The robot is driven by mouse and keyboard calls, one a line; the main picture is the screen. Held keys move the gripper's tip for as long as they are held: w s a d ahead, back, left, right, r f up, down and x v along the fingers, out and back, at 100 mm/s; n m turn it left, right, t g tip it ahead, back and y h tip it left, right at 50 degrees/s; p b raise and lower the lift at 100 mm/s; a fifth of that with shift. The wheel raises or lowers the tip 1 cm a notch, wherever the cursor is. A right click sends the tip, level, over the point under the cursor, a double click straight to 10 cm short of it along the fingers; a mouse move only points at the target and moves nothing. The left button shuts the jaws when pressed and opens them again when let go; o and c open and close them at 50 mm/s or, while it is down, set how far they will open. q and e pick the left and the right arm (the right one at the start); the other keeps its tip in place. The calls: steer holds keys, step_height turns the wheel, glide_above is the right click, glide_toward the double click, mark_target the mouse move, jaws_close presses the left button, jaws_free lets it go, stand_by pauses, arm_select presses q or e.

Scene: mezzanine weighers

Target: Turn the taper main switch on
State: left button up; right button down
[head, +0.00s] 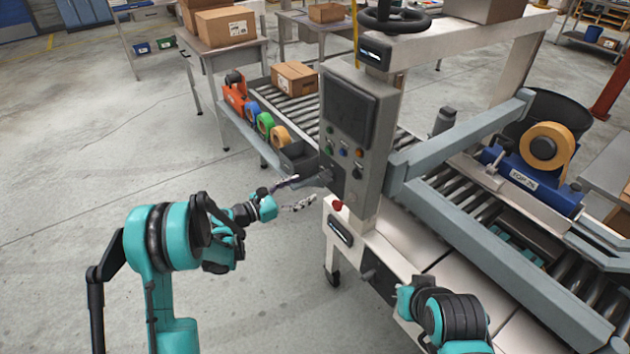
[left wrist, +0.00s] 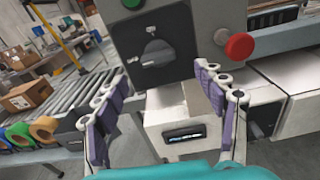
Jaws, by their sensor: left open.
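The taper's main switch is a grey rotary knob (left wrist: 157,52) on a dark square plate, low on the grey control box (head: 370,175). The plate's markings are too small to read. My left gripper (head: 300,192) is open and empty, just left of the box's lower part in the head view. In the left wrist view its two fingers (left wrist: 161,78) are spread to either side below the knob, which lies ahead between them; I see no contact. The head view shows my right arm at the lower right, but no right fingers.
A red mushroom button (left wrist: 239,46) is right of the switch, and a green button (left wrist: 132,3) is above it. Tape rolls (head: 264,123) line the shelf beside the roller conveyor. The white machine frame (head: 400,250) stands below. Floor to the left is clear.

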mark_target(322, 180)
arm_select(q)
steer(key=shift+n, duration=0.3)
steer(key=x, duration=0.2)
steer(key=b+x, duration=0.1)
steer(key=x, duration=0.1)
steer(key=b+x, duration=0.1)
steer(key=x, duration=0.1)
steer(key=shift+w+d+f, duration=0.15)
steer(key=shift+w+f, duration=0.15)
steer(key=shift+w+d+r, duration=0.1)
steer(key=shift+w+d, duration=0.3)
steer(key=shift+d, duration=0.1)
steer(key=c, duration=1.2)
